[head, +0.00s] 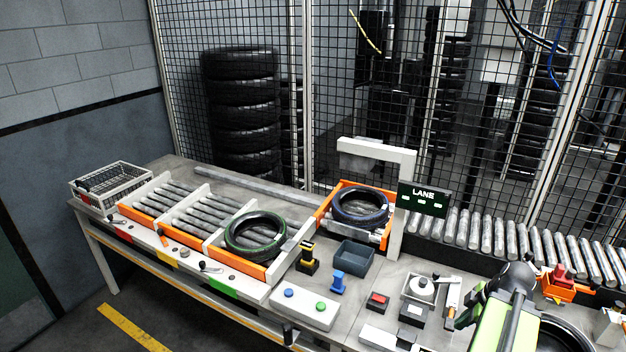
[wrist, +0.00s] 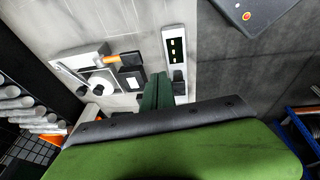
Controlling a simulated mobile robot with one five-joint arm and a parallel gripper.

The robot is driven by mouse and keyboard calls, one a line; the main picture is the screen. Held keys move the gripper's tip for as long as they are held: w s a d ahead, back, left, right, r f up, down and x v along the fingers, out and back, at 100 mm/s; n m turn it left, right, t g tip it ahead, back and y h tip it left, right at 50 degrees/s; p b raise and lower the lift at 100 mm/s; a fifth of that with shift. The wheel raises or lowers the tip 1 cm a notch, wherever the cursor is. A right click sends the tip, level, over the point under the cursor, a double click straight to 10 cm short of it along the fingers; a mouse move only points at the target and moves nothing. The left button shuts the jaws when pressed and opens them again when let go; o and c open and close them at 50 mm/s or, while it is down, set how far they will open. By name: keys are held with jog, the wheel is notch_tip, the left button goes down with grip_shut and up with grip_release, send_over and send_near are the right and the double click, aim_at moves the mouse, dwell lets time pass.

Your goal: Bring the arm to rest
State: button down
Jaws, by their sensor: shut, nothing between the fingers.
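My arm (head: 503,318), light green and black, reaches in at the lower right of the head view. In the wrist view my gripper (wrist: 157,78) shows as dark green fingers close together, shut, with nothing held. Behind them in that view are a white panel with a dark display (wrist: 175,50) and a white fixture with a round knob (wrist: 98,86). The fingers appear above the bench top, but their height is hard to judge. In the head view the fingertips are hard to make out.
A green-ringed tyre (head: 255,236) lies on the left rollers. A blue-ringed tyre (head: 361,207) lies in an orange-sided station beneath a white arch (head: 376,150). A grey bin (head: 354,257), button box (head: 304,308) and red-topped orange fixture (head: 562,283) stand on the crowded bench. Mesh fencing (head: 330,90) runs behind.

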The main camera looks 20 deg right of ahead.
jog(key=w+a+f+n+g+y, duration=0.1)
jog(key=w+a+n, duration=0.2)
jog(key=w+a, duration=0.6)
jog(key=w+a+n, duration=0.2)
jog(key=w+a, duration=0.4)
jog(key=a, duration=0.7)
jog(key=a+f+m+g+h+b, duration=0.1)
jog(key=a+m+g+h, duration=0.1)
jog(key=a+m, duration=1.2)
jog(key=a, duration=0.5)
jog(key=shift+w+f, duration=0.15)
jog(key=shift+w, duration=0.25)
